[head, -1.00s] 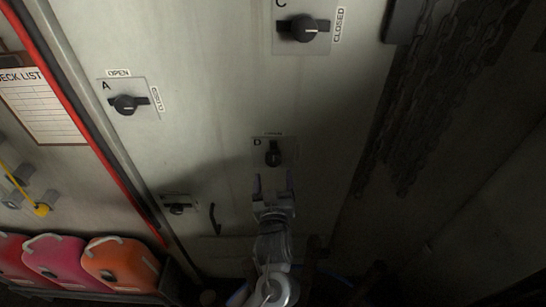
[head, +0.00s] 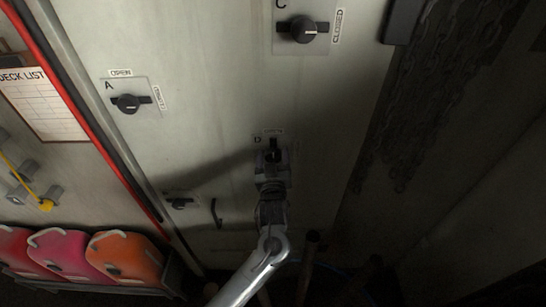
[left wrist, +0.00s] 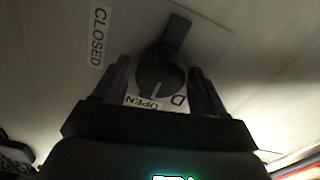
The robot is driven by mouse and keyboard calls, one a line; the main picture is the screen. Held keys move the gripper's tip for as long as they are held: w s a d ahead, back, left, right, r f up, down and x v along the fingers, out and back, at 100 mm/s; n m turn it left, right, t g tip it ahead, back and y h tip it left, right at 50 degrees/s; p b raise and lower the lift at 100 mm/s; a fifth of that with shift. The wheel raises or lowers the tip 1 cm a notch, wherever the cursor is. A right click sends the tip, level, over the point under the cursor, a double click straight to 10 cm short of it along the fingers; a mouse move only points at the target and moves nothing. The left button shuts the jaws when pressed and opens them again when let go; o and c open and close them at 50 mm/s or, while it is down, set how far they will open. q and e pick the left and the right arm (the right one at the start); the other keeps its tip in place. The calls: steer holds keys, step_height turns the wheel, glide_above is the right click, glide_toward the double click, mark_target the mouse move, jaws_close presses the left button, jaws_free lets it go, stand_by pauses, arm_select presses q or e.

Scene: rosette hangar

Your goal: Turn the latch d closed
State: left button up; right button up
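Latch D (head: 272,152) is a dark round knob with a bar handle on a pale plate, low on the wall panel. In the left wrist view the knob (left wrist: 160,72) is close, and its white mark points toward the OPEN label (left wrist: 146,103). The CLOSED label (left wrist: 98,35) is at upper left there. My left gripper (head: 272,165) is at the latch and partly covers it. In the left wrist view its two fingers (left wrist: 160,85) stand apart, one on each side of the knob, with small gaps visible. My right gripper is not in view.
Latch A (head: 129,103) is at upper left and latch C (head: 304,29) at the top. A smaller dark latch (head: 180,203) and a curved handle (head: 216,213) are at lower left. Chains (head: 420,110) hang to the right. Coloured cases (head: 125,257) stand at bottom left.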

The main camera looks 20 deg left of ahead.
arm_select(q)
steer(key=c, duration=0.8)
steer(key=shift+r, duration=0.1)
steer(key=shift+m+p, duration=0.9)
steer(key=shift+m, duration=0.1)
steer(key=m, duration=0.2)
steer(key=shift+d+m+p, duration=0.1)
steer(key=shift+m+p, duration=0.2)
steer(key=shift+p, duration=0.1)
steer(key=m, duration=0.3)
steer(key=shift+m, duration=0.3)
steer(key=m, duration=0.3)
steer(key=shift+w+d+m, duration=0.1)
steer(key=shift+m, duration=0.2)
steer(key=m, duration=0.5)
steer(key=shift+f+m, duration=0.25)
steer(key=shift+m, duration=0.45)
